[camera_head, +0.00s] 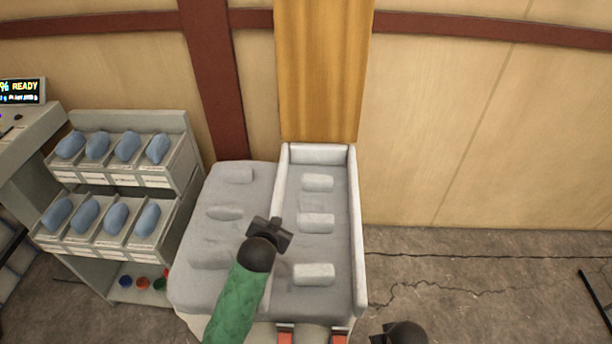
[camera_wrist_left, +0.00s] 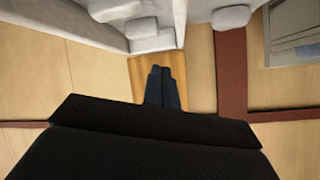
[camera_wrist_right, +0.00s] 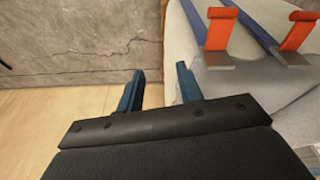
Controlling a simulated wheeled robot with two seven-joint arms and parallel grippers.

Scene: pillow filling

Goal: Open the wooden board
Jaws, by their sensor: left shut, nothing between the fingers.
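The wooden board (camera_head: 322,70) is a tall yellow-brown panel, standing upright against the wall behind the white-walled trough (camera_head: 361,230). In the left wrist view the board (camera_wrist_left: 146,70) shows just beyond my fingertips. My left gripper (camera_head: 275,228) is over the grey padded surface, left of the trough's middle, apart from the board in the head view. Its fingers (camera_wrist_left: 161,70) are together, with nothing between them. My right gripper (camera_wrist_right: 158,80) has its fingers apart and empty. In the head view only a dark part of the right arm shows at the bottom edge.
Several white pillow-like blocks (camera_head: 317,223) lie in the trough. A grey rack (camera_head: 185,130) holding blue pillows stands at left, beside a console with a lit display (camera_head: 22,91). Orange-handled parts (camera_wrist_right: 218,28) are near my right gripper. The floor (camera_head: 480,290) at right is mostly clear.

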